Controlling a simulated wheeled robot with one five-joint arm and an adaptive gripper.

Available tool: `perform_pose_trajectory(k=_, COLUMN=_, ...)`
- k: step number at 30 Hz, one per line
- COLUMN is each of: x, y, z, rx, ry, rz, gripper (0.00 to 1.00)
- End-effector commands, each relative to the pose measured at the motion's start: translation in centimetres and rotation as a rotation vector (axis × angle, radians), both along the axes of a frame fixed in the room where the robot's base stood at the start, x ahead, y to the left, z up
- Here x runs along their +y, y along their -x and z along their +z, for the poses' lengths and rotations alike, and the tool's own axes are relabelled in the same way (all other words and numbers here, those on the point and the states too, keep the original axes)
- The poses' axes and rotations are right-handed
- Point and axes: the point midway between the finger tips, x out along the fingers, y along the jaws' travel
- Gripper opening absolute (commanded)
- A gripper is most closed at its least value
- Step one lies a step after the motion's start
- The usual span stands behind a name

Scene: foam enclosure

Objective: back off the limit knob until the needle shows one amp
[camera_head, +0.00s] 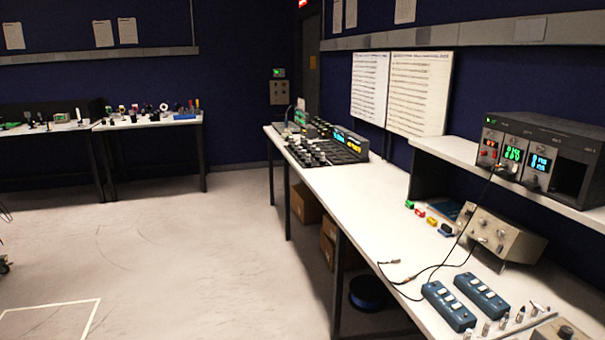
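A dark power supply (547,152) with lit red, green and blue digital readouts and small knobs stands on the raised shelf at right. A beige box instrument (495,236) with knobs on its tilted face sits on the bench below it. Part of another box with a dark knob (566,331) is cut off at the bottom right. No needle or dial scale can be made out, and I cannot tell which knob is the limit knob. My gripper is not in view.
The long white bench (345,205) runs along the right wall. On it are blue handheld boxes (449,305), dark cables and a rack of small modules (318,148). Cardboard boxes (306,204) and a blue spool (367,294) lie underneath.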

Motion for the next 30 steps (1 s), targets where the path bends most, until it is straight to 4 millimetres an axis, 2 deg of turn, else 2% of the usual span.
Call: perform_pose_trajectory(k=30, x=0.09, y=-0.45, z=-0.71, rx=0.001, ry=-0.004, rz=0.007, gripper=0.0)
